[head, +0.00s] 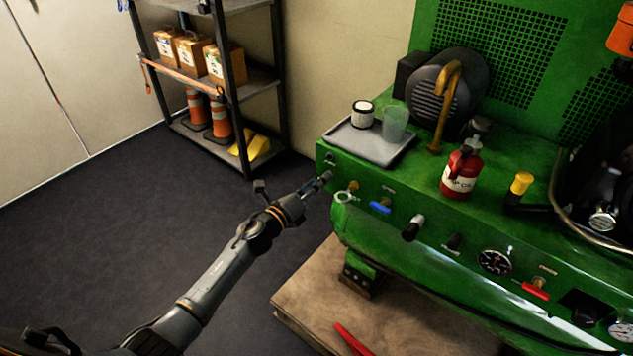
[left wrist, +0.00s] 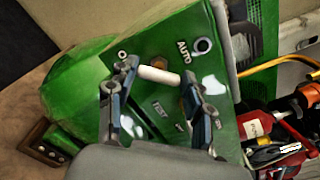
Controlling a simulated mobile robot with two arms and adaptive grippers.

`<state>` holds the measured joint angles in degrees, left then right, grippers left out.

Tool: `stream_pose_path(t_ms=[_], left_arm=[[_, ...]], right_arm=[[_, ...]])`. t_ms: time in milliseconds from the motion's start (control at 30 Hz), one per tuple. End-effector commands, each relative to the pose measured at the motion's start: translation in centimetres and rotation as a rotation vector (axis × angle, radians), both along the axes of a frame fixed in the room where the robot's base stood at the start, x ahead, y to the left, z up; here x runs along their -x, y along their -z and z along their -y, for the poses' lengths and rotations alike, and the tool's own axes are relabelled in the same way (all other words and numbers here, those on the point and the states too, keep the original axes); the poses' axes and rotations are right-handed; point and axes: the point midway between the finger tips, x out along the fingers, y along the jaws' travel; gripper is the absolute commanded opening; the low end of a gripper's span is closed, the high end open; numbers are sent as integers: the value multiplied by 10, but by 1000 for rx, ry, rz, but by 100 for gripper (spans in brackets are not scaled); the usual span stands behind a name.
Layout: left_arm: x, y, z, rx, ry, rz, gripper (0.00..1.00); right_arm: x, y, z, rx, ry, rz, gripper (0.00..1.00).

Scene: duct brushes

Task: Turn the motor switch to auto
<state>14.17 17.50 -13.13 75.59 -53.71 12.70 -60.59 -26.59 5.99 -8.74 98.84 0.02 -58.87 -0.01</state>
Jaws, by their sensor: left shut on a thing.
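The green machine (head: 375,245) stands at the right in the head view. My left gripper (head: 320,182) is at the left end of its front panel. In the left wrist view its two fingers (left wrist: 158,78) are closed on the pale, rod-like handle of the motor switch (left wrist: 158,75). The handle lies crosswise between the fingertips, below and left of the AUTO label (left wrist: 184,50). Another label, partly readable, is lower on the panel, between the fingers. In the head view I cannot make out the handle at the gripper. My right gripper is not in view.
A brass fitting (head: 352,186), a blue lever (head: 380,208) and a black knob (head: 413,228) sit right of my gripper. A grey tray (head: 360,145) with a filter and a cup lies on top, near a red bottle (head: 461,172). Floor at left is clear.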

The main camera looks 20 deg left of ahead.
Motion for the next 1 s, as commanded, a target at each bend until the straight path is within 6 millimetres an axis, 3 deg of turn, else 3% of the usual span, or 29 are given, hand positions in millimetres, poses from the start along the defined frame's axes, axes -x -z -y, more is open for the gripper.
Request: stream_pose_path(t_ms=[600,1000], left_arm=[[-1,1,-2,522,-1,-189,19],[-1,3,-2,703,-2,-255,19]], right_arm=[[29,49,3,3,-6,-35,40],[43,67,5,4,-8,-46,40]])
